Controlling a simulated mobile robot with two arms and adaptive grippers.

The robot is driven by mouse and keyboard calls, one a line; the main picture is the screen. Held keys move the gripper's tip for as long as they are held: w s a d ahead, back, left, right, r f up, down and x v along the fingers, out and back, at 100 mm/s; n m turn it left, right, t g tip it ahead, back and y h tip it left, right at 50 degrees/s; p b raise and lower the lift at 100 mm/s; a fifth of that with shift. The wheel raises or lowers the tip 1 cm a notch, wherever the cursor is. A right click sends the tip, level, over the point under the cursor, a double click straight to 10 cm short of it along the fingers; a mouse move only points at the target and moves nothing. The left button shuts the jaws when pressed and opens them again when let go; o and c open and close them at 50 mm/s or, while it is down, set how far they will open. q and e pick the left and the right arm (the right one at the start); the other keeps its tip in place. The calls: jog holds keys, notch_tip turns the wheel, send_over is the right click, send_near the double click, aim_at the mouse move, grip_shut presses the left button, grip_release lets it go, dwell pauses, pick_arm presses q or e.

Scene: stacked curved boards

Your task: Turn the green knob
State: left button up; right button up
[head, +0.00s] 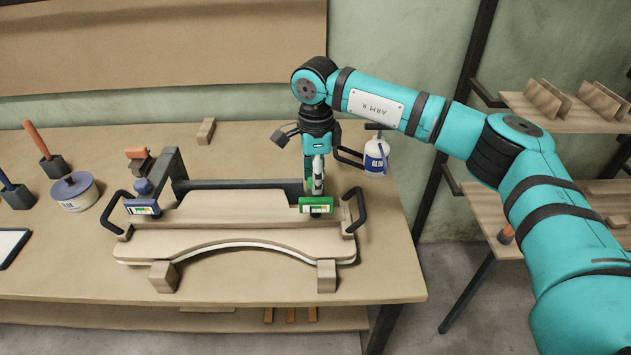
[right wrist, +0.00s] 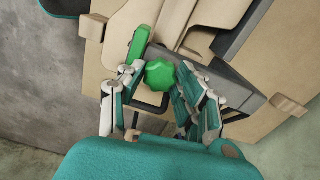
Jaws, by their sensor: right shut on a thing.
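The green knob (right wrist: 160,74) is lobed and shows between the fingers of my right gripper (right wrist: 163,88) in the right wrist view. My right gripper (head: 317,188) points down and is shut on the knob. In the head view its fingers largely hide the knob, just behind a green gauge block (head: 316,206) with a small coloured display. The knob belongs to a clamping fixture with a dark back bar (head: 245,185), at its right end. How far the knob is turned cannot be told. My left gripper is not in view.
Stacked curved boards (head: 230,206) lie in the fixture, with a blue gauge block (head: 142,207) at the left and black handles at both ends. A glue bottle (head: 376,157) stands close right of my gripper. A blue-lidded pot (head: 75,192) stands left. The right front tabletop is clear.

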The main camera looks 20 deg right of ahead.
dwell(0.3)
jog(key=shift+n+b, duration=0.4)
jog(key=shift+n, duration=1.4)
jog(key=shift+n+b, duration=0.4)
jog(key=shift+n, duration=1.3)
jog(key=n, duration=0.3)
jog(key=shift+b, duration=0.3)
jog(key=shift+n, duration=0.4)
